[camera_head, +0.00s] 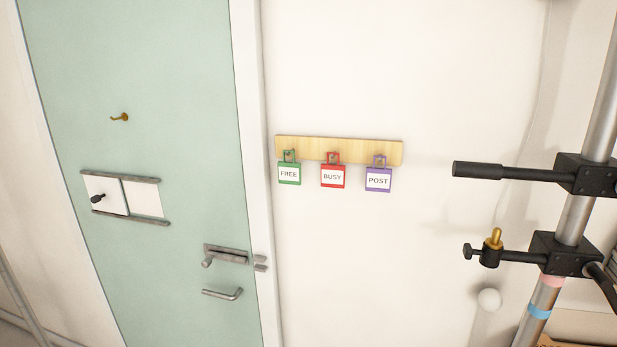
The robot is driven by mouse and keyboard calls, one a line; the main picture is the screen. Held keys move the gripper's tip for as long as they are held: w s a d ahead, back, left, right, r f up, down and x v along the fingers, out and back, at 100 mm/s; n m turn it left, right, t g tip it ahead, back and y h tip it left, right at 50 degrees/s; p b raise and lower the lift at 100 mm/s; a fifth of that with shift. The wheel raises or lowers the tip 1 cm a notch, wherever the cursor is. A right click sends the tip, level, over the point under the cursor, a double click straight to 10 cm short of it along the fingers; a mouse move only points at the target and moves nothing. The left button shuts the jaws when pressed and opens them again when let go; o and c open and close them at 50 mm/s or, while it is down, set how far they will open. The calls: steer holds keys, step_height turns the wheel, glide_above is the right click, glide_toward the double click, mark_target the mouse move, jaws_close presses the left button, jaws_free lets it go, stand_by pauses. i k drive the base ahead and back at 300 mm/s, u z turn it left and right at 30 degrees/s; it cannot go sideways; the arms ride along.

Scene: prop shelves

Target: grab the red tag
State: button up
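The red tag (333,184), with a white label reading BUSY, hangs by its loop from a pale wooden strip (350,148) on the white wall. It is the middle one of three tags. A green tag (289,181) reading FREE hangs to its left, and a purple tag (378,188) reading POST hangs to its right. The tags hang apart from each other. My gripper does not show in this view.
A green door (150,90) with a brass hook (120,117), a sliding sign panel (125,197) and metal handles (222,293) is on the left. A metal stand (572,218) with black clamps is on the right; one black rod (500,171) reaches toward the tags. The wall below the tags is clear.

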mark_target(333, 176)
steer(key=u, duration=0.05)
steer(key=i, duration=1)
steer(key=z, duration=0.05)
